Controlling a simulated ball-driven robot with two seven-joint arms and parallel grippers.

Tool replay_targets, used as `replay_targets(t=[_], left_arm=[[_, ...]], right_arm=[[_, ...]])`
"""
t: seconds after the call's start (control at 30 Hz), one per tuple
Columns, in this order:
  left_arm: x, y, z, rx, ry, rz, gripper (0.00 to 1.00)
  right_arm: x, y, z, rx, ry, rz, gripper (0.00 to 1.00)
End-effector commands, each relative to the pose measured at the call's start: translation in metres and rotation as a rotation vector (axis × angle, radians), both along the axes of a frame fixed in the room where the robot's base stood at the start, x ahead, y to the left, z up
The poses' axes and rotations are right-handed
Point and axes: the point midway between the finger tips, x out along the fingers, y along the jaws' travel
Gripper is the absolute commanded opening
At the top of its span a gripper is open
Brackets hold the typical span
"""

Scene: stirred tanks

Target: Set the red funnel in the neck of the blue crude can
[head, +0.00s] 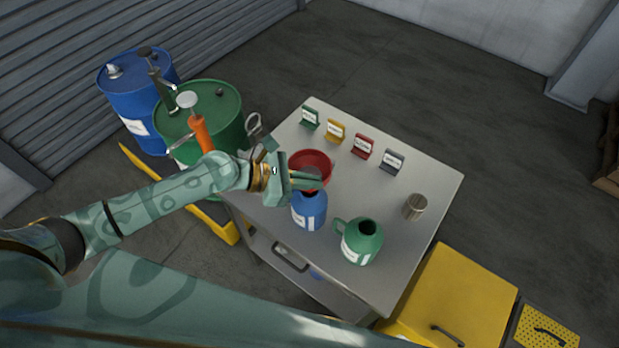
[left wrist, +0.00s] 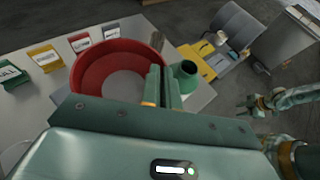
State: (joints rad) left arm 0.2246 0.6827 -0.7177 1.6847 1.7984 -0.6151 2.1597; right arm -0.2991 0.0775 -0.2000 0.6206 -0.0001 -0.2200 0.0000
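The red funnel (head: 309,161) is a wide round bowl at the near left part of the grey table in the head view. It fills the middle left of the left wrist view (left wrist: 85,75). My left gripper (head: 312,181) has its fingers close together on the funnel's rim; the fingers (left wrist: 161,88) show at its right edge in the left wrist view. The blue crude can (head: 309,213) stands upright on the table just below the funnel in the head view. The funnel's spout is hidden. My right gripper (left wrist: 250,103) appears empty, its fingers apart, in the left wrist view.
A green can (head: 362,243) stands right of the blue can. A metal cup (head: 415,207) is near the table's right edge. Several label cards (head: 361,147) line the back of the table (head: 420,178). Blue (head: 135,88) and green (head: 215,110) drums stand left.

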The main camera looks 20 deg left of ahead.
Motion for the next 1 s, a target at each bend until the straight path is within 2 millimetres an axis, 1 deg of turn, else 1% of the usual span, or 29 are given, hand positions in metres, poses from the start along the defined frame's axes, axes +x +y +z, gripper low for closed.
replay_targets(t=[0.03,0.1,0.5,0.9,0.93,1.0], left_arm=[[0.0,0.0,-0.006,-0.001,0.002,0.001,0.0],[0.0,0.0,-0.012,-0.001,0.002,0.001,0.0],[0.0,0.0,-0.037,-0.001,0.002,0.0,0.0],[0.0,0.0,-0.04,-0.001,0.001,-0.001,0.0],[0.0,0.0,-0.04,-0.001,0.001,-0.001,0.11],[0.0,0.0,-0.04,-0.001,0.001,-0.001,0.28]], right_arm=[[-0.001,0.0,-0.005,0.0,0.001,0.0,0.36],[-0.001,0.0,-0.009,0.0,0.002,0.0,0.36],[-0.004,-0.001,-0.029,-0.002,0.008,0.001,0.36],[-0.004,-0.003,-0.03,-0.003,0.009,0.002,0.36],[-0.004,-0.003,-0.03,-0.003,0.009,0.002,0.36],[-0.004,-0.003,-0.03,-0.003,0.009,0.001,0.36]])
